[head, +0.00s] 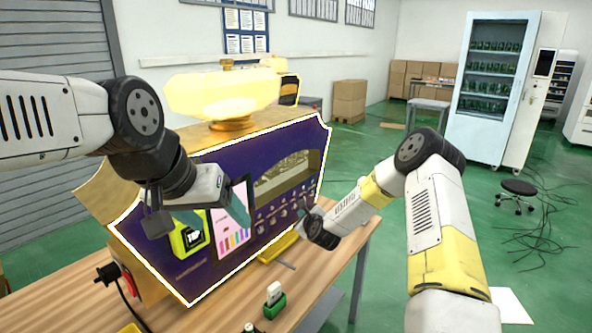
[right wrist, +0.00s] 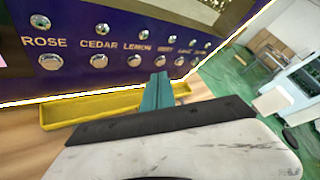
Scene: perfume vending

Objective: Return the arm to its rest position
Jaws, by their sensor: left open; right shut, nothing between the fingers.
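The purple perfume vending machine (head: 225,250) with a bright outline stands on the wooden table. My left gripper (head: 198,216) is open in front of the machine's screen and partly hides it. My right arm reaches in from the right, bent at its dark elbow. My right gripper (head: 310,220) is near the lower right of the machine's front, close to the button rows. In the right wrist view its teal fingers (right wrist: 157,92) are together and empty, below the scent buttons (right wrist: 133,60) labelled ROSE, CEDAR and LEMON. I cannot tell whether they touch the machine.
A yellow tray (right wrist: 85,107) lies along the machine's foot. A green holder with a white-topped item (head: 274,300) stands near the table's front edge. A glowing yellow bottle shape (head: 222,94) tops the machine. A stool (head: 517,188) and cables lie on the green floor at right.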

